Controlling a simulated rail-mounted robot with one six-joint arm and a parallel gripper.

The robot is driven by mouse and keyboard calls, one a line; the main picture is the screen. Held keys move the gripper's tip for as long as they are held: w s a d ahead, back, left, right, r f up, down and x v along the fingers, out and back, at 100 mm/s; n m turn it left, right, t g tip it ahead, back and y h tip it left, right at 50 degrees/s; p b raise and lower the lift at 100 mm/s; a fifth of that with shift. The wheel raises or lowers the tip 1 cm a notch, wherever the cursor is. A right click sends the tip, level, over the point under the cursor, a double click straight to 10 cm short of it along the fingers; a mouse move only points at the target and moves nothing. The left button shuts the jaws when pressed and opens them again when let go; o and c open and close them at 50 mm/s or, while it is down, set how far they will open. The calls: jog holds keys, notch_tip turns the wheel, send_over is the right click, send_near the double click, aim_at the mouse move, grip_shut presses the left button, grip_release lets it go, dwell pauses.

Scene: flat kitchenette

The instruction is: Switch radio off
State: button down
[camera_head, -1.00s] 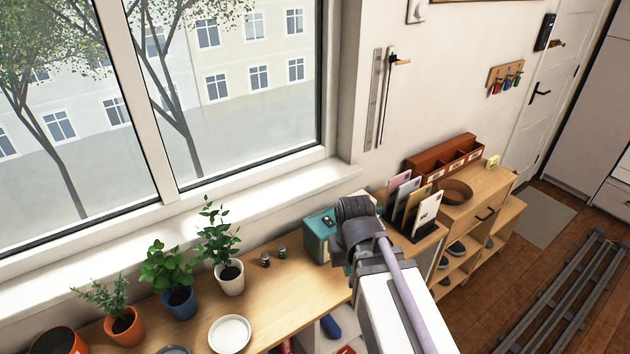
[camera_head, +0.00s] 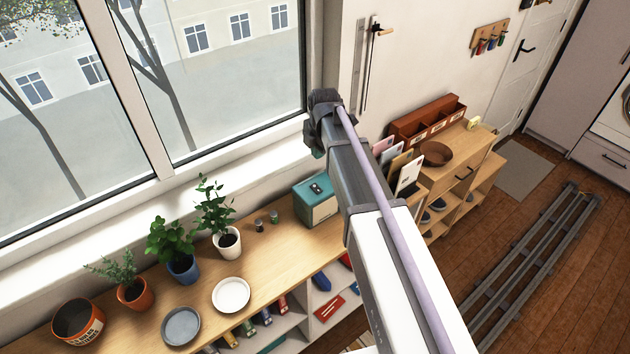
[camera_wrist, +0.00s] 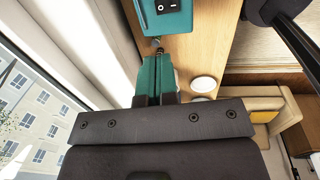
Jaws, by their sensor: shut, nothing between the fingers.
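The radio (camera_head: 316,203) is a small teal and cream box at the right end of the wooden shelf top by the window. In the wrist view the teal top of the radio (camera_wrist: 178,22) shows at the upper edge, with a black rocker switch (camera_wrist: 166,6) bearing white marks. I cannot tell which side of the switch is pressed. My gripper (camera_wrist: 157,58) has teal fingers, which are shut and empty, pointing towards the radio and apart from it. In the head view my wrist hides most of the gripper, above and behind the radio.
Potted plants (camera_head: 182,262), a white plate (camera_head: 231,294) and a grey plate (camera_head: 181,326) stand left of the radio. A letter holder (camera_head: 402,172) and a bowl (camera_head: 436,154) are on the right.

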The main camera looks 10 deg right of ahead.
aim_at(315, 186)
jog(key=shift+f, duration=0.1)
jog(key=f+b, duration=0.4)
jog(key=w+f+b, duration=0.1)
jog(key=f+b, duration=0.8)
jog(key=b, duration=0.1)
jog(key=shift+w+a+f, duration=0.25)
jog(key=shift+a+f, duration=0.1)
jog(key=shift+f, duration=0.05)
jog(key=shift+r, duration=0.1)
